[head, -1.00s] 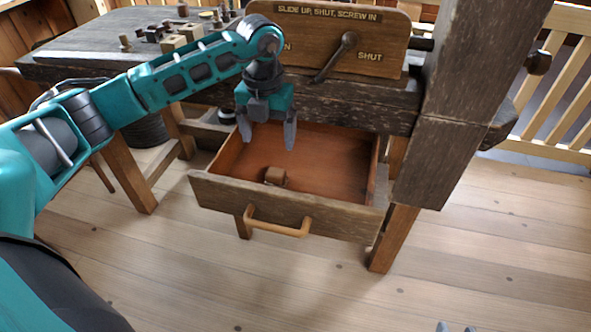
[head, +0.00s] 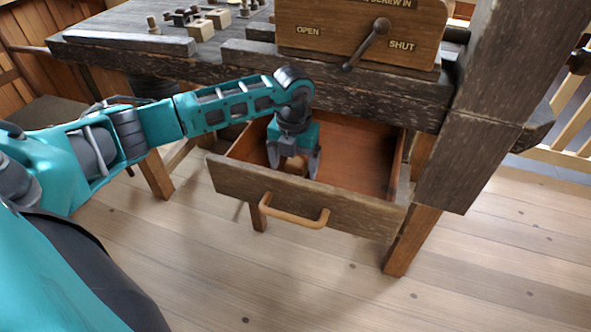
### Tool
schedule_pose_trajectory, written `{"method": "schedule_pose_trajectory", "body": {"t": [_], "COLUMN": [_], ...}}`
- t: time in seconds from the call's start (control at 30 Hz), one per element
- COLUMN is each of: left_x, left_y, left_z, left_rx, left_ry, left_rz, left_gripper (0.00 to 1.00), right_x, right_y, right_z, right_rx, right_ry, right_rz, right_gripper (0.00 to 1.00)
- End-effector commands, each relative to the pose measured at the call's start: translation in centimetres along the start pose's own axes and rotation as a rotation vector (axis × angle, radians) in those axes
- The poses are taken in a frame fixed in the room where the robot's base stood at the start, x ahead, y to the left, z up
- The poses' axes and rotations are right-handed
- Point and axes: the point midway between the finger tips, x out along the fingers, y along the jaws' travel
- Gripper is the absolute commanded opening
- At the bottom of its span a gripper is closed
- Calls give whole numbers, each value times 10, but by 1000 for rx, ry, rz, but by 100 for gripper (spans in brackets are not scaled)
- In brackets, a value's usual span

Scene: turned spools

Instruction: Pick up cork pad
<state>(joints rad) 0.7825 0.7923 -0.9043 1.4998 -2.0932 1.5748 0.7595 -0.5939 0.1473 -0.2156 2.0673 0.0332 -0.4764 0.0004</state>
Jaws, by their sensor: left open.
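A small brown block, which looks like the cork pad (head: 297,164), lies in the open drawer (head: 362,160) near its front left. It is partly hidden behind my left gripper and the drawer's front board. My left gripper (head: 294,169) points down into the drawer with its fingers apart, one on each side of the block in the picture. I cannot tell whether the fingers touch it. My right gripper is not in view.
The drawer's front board (head: 300,200) with its wooden handle (head: 293,215) stands close to my left gripper. The dark workbench edge (head: 345,90) is just above and behind. A board marked OPEN and SHUT (head: 330,22) has a lever (head: 366,45). The drawer's right side is empty.

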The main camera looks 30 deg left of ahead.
Motion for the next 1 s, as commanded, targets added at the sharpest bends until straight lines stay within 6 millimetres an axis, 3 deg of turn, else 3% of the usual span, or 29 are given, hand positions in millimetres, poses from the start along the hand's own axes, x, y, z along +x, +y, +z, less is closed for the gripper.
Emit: {"method": "schedule_pose_trajectory", "body": {"t": [0.1,0.3,0.9,1.0], "left_x": [12,12,11,11], "left_y": [0,0,0,0], "left_z": [0,0,0,0], "left_rx": [0,0,0,0], "left_ry": [0,-1,-1,-1], "left_rz": [1,1,0,0], "left_gripper": [85,85,28,25], "right_x": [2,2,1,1], "right_y": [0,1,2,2], "right_z": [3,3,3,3], "right_rx": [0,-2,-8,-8], "right_ry": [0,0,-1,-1], "right_rz": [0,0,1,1], "right_gripper": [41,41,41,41]}}
